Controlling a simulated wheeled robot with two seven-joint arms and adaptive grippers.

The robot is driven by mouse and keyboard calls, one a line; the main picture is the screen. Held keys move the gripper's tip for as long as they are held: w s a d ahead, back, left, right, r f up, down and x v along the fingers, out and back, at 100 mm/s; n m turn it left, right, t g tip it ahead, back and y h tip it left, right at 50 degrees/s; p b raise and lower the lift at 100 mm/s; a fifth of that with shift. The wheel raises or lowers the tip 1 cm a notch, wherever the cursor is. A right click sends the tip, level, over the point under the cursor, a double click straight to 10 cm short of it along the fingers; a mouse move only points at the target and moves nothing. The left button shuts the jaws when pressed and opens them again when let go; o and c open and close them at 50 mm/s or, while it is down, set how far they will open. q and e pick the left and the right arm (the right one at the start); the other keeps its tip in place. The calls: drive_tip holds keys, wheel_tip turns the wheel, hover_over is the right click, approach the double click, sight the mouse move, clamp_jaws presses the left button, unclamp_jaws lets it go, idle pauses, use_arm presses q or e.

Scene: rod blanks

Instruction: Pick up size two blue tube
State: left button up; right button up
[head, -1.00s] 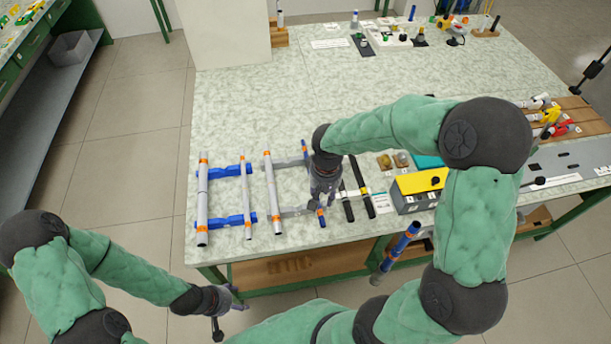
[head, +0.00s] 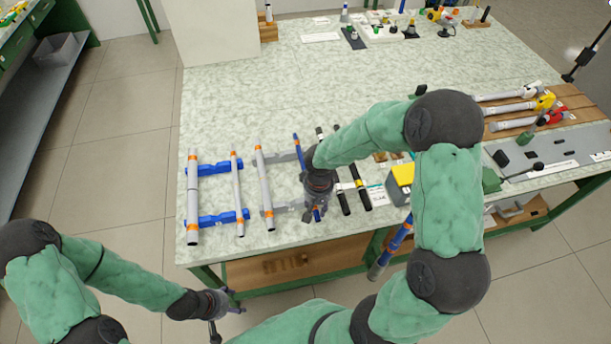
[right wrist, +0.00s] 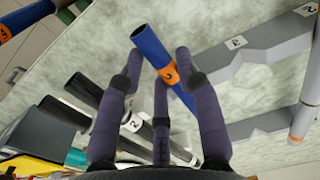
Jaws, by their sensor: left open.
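The blue tube (head: 297,143) with an orange band lies over grey supports near the table's front. In the right wrist view, the tube (right wrist: 152,48) bears a "2" on its orange band. My right gripper (head: 317,208) is over the tube's near part, hiding much of it in the head view. In the right wrist view, its fingers (right wrist: 160,62) are spread apart on both sides of the tube, with gaps showing. My left gripper (head: 226,304) is open and empty, in front of the table's front edge, away from the tube.
Grey tubes with orange bands (head: 193,195) lie on blue supports (head: 215,218) to the left. Black rods (head: 359,186) and a yellow-topped box (head: 402,175) are close on the right. Another blue tube (head: 398,238) slants before the table's front edge. The table's middle is clear.

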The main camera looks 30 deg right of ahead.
drive_tip(key=shift+r, duration=0.1)
drive_tip(key=c, duration=0.5)
